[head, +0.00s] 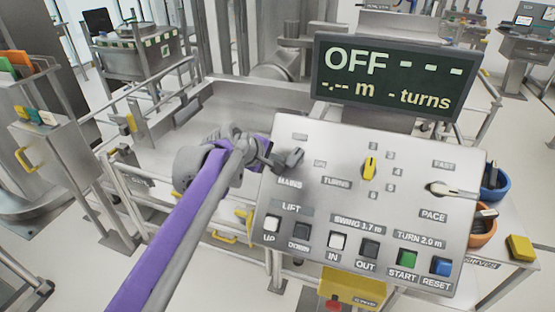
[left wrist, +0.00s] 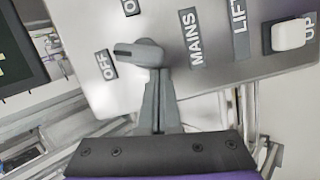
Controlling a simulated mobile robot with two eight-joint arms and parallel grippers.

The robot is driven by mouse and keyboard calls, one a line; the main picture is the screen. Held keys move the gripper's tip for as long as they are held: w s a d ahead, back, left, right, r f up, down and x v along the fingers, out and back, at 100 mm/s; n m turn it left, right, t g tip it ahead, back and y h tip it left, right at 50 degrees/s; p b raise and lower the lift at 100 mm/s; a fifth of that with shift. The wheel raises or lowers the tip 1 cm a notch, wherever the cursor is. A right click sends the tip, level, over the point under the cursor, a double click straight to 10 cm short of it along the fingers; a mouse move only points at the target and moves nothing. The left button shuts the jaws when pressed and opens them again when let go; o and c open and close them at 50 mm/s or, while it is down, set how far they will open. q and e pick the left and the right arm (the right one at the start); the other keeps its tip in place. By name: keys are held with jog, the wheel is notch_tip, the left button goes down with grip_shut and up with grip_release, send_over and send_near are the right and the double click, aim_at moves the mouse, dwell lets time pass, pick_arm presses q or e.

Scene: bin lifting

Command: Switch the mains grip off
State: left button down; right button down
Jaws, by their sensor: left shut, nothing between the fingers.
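The mains knob (head: 293,157) is a grey lever at the upper left of the sloped control panel (head: 330,200), above the MAINS label. In the left wrist view the mains knob (left wrist: 138,51) has its pointer towards the left, close to the OFF label (left wrist: 107,65). The display (head: 393,77) reads OFF, with dashes for metres and turns. My left gripper (head: 277,161) is shut and empty at the knob. In the left wrist view its fingertips (left wrist: 158,72) are right at the knob's round end; whether they touch cannot be told. My right gripper is not in view.
A yellow TURNS knob (head: 369,168) and a white PACE lever (head: 440,190) sit further right. A row of buttons, including green START (head: 406,259) and blue RESET (head: 441,266), lines the lower panel. Blue (head: 495,184) and orange (head: 482,230) cups stand to the right.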

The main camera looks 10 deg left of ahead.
pick_arm(q)
jog(key=shift+s+f+n, duration=0.15)
jog(key=shift+n, duration=0.45)
dwell(1.6)
jog(key=shift+d, duration=0.2)
jog(key=shift+d+r, duration=0.2)
jog(key=shift+d, duration=0.1)
jog(key=shift+w+d+r, duration=0.1)
jog(key=shift+w+d, duration=0.05)
jog(key=shift+w, duration=0.05)
dwell(0.3)
